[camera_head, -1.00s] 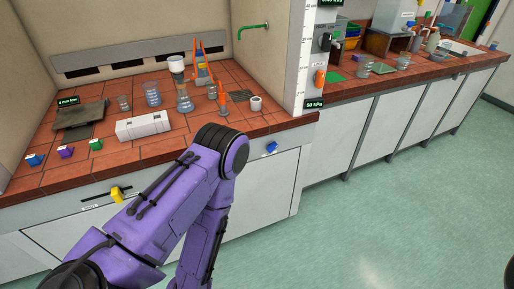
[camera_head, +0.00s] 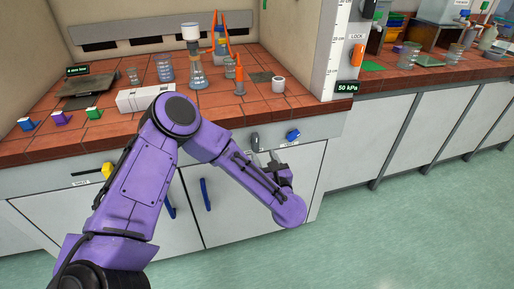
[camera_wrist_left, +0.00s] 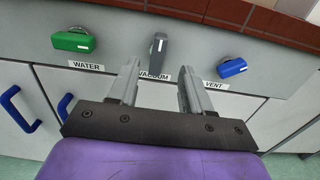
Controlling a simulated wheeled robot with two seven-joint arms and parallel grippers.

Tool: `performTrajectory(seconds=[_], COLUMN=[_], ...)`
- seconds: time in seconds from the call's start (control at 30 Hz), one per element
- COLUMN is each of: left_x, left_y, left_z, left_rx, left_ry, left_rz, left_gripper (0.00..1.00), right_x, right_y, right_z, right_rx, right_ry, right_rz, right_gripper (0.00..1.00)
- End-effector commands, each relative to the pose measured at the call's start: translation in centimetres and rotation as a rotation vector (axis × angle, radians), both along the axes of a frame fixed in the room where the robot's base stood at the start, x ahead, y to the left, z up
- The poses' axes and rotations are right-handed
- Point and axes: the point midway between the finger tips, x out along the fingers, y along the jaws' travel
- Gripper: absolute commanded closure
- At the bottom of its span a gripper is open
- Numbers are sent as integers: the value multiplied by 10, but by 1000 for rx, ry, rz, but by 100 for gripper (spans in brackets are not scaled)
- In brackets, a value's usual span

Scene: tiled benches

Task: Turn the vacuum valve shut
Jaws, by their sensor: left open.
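The vacuum valve has a grey handle (camera_wrist_left: 158,54) on the bench's front panel, above the VACUUM label (camera_wrist_left: 153,77) in the left wrist view. Its long side runs up and down in that picture. In the head view the vacuum valve (camera_head: 255,142) shows small, just above my left gripper (camera_head: 265,157). The left gripper (camera_wrist_left: 158,78) is open and empty. Its two fingers point at the panel, one to each side of the handle's line, with the handle ahead of the gap. No contact shows, and the exact distance is unclear. My right gripper is not in view.
The green WATER valve (camera_wrist_left: 74,42) is left of the vacuum valve and the blue VENT valve (camera_wrist_left: 232,67) is right. A yellow knob (camera_head: 107,169) is further left on the panel. A display (camera_head: 346,87) reads 50 kPa. Blue door handles (camera_head: 206,194) stick out below. Glassware stands on the bench.

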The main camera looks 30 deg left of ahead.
Motion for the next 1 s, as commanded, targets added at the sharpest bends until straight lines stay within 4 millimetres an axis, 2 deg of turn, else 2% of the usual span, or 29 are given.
performTrajectory(seconds=[0.1,0.3,0.5,0.7,0.73,0.87,0.9,1.0], left_x=[17,43,54,54,54,54,54,54], left_y=[23,53,64,64,64,64,64,64], left_z=[2,1,0,0,0,0,0,0], left_rx=[1,4,6,6,6,6,7,7], left_ry=[4,7,8,9,9,9,8,8], left_rz=[7,3,-2,-3,-3,-3,-3,-3], left_gripper=[51,51,51,51,54,97,100,100], right_x=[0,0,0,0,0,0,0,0], right_y=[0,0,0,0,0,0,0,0], right_z=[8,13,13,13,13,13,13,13], right_rx=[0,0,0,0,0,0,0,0], right_ry=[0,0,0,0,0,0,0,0], right_rz=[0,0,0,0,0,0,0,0], right_gripper=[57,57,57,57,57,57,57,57])
